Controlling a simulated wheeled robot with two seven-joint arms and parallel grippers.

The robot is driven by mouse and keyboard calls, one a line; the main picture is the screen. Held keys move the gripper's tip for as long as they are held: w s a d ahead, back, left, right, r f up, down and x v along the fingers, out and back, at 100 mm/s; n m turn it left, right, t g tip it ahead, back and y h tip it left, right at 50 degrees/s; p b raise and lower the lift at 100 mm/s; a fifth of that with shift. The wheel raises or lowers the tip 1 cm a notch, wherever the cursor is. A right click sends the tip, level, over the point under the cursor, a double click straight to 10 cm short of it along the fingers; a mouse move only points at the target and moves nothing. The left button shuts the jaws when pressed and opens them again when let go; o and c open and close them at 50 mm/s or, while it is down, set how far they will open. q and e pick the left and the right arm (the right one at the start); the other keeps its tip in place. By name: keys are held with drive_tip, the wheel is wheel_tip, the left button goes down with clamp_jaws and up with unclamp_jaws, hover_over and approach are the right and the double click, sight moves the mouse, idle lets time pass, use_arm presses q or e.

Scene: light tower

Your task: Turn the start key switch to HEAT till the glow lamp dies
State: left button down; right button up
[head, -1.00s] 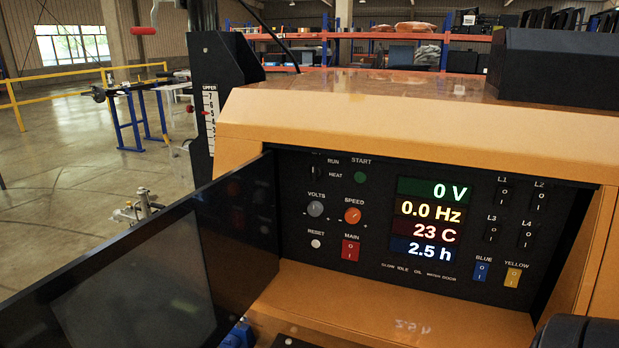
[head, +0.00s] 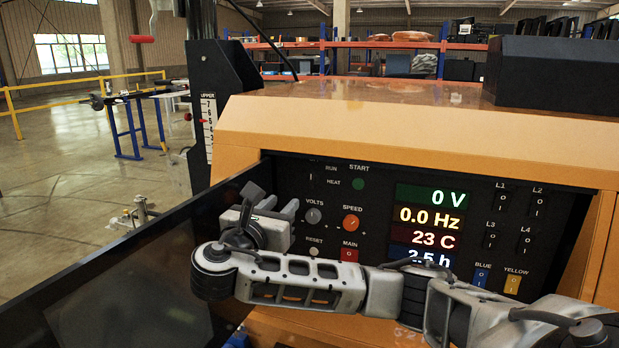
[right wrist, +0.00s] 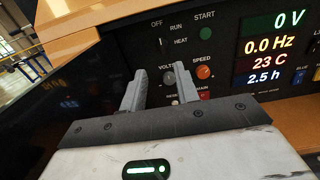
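The start key switch (right wrist: 161,43) is a small dark part on the black panel beside the OFF, RUN and HEAT labels; which position it is in is too small to tell. In the head view its spot is very dark. My right gripper (head: 276,206) is before the panel's left part, below the switch and apart from it. In the right wrist view its two fingers (right wrist: 161,76) stand apart with nothing between them, around the VOLTS knob in the picture. The glow lamp is hidden behind my right arm in the head view. My left gripper is not in view.
The green START button (head: 358,184) is right of the switch, with the VOLTS knob (head: 313,215) and orange SPEED knob (head: 351,222) below. The display (head: 430,215) reads 0 V, 0.0 Hz, 23 C, 2.5 h. An open dark door (head: 120,275) stands close left of my gripper.

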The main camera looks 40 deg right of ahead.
sight(311, 175)
drive_tip(key=p+x, duration=0.1)
drive_tip(key=x, duration=1.5)
drive_tip(key=shift+a, duration=0.1)
drive_tip(key=c, duration=0.7)
